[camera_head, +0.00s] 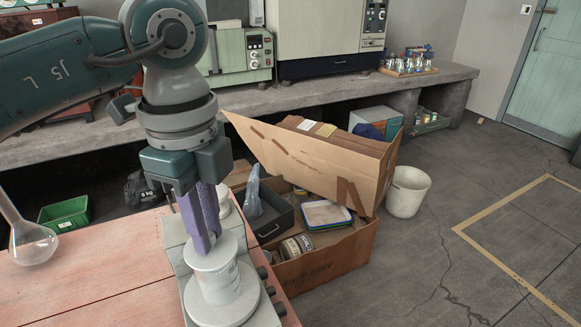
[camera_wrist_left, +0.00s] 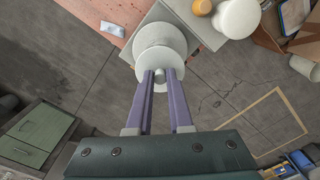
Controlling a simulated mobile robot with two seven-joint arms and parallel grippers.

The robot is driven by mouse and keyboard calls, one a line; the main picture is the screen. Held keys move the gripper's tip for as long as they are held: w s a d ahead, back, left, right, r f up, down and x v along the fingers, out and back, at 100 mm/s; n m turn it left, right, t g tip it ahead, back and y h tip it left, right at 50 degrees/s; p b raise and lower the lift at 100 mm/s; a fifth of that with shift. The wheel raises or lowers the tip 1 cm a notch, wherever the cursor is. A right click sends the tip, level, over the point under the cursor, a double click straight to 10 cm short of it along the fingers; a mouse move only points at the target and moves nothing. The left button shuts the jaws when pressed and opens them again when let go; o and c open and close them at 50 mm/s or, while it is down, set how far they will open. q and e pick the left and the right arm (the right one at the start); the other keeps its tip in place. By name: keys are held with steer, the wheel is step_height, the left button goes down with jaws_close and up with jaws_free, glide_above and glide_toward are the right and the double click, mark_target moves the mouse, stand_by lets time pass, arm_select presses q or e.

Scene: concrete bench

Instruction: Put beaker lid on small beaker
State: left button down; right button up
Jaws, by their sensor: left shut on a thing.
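The white beaker lid (camera_head: 211,252) is a round disc with a knob. My left gripper (camera_head: 209,238) points down with its purple fingers shut on the knob. The lid also shows in the left wrist view (camera_wrist_left: 149,68), between the fingertips (camera_wrist_left: 160,75). The small beaker (camera_head: 219,288), pale with markings, stands upright right under the lid on a round light-grey plate (camera_head: 222,316). I cannot tell whether the lid rests fully on the rim. My right gripper is not in view.
The grey device (camera_head: 263,309) under the plate has knobs along its side. A second white round piece (camera_wrist_left: 238,18) stands near it. A glass flask (camera_head: 34,244) is on the reddish table (camera_head: 95,285) at left. An open cardboard box (camera_head: 330,262) is beyond the table's right edge.

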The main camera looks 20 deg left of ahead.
arm_select(q)
steer(key=shift+f, duration=0.25)
stand_by(0.3)
steer(key=shift+c, duration=1.7)
jaws_free()
steer(key=shift+r, duration=0.15)
step_height(320, 180, up, 7)
steer(key=p, duration=0.6)
steer(key=shift+p, duration=0.3)
